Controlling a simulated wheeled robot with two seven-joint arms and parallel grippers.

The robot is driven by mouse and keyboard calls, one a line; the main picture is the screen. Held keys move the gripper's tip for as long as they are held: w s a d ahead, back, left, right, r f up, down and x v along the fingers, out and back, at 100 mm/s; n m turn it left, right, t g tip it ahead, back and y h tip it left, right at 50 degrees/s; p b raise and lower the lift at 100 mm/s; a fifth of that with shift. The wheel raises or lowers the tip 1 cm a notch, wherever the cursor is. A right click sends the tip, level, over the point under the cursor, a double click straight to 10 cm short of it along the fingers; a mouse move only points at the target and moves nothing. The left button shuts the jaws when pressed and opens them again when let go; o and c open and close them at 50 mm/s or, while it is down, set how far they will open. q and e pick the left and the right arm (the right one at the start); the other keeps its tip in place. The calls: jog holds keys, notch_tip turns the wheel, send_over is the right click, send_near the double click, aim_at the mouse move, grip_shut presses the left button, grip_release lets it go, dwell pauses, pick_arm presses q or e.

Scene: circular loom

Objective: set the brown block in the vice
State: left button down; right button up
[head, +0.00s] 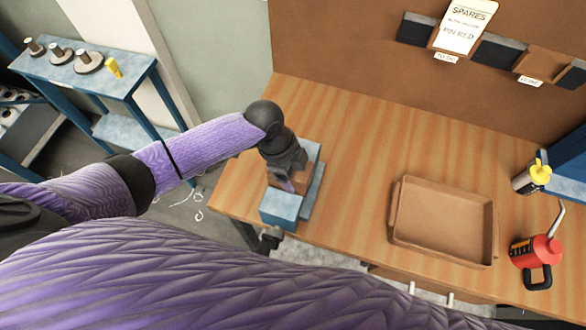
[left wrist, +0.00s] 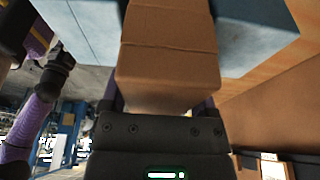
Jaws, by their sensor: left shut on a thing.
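The brown block (head: 303,174) is in my left gripper (head: 291,180) at the blue vice (head: 281,207) on the left end of the bench. In the left wrist view the block (left wrist: 168,60) fills the middle, with the gripper's fingers (left wrist: 160,100) shut on its sides. Blue surfaces of the vice (left wrist: 247,42) show on both sides of the block's far end. The gripper hides much of the block and the jaw gap in the head view, so I cannot tell how deep the block sits. My right gripper is not in view.
A brown tray (head: 397,215) lies empty on the bench, right of the vice. A red oil can (head: 536,252) and a yellow-topped container (head: 532,178) stand at the far right. Bare wood (head: 350,150) lies between vice and tray. A blue side table (head: 110,82) stands at left.

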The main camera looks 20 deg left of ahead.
pick_arm(q)
jog(key=shift+f, duration=0.15)
grip_release()
jog(key=p+v, duration=0.1)
jog(key=v, duration=0.9)
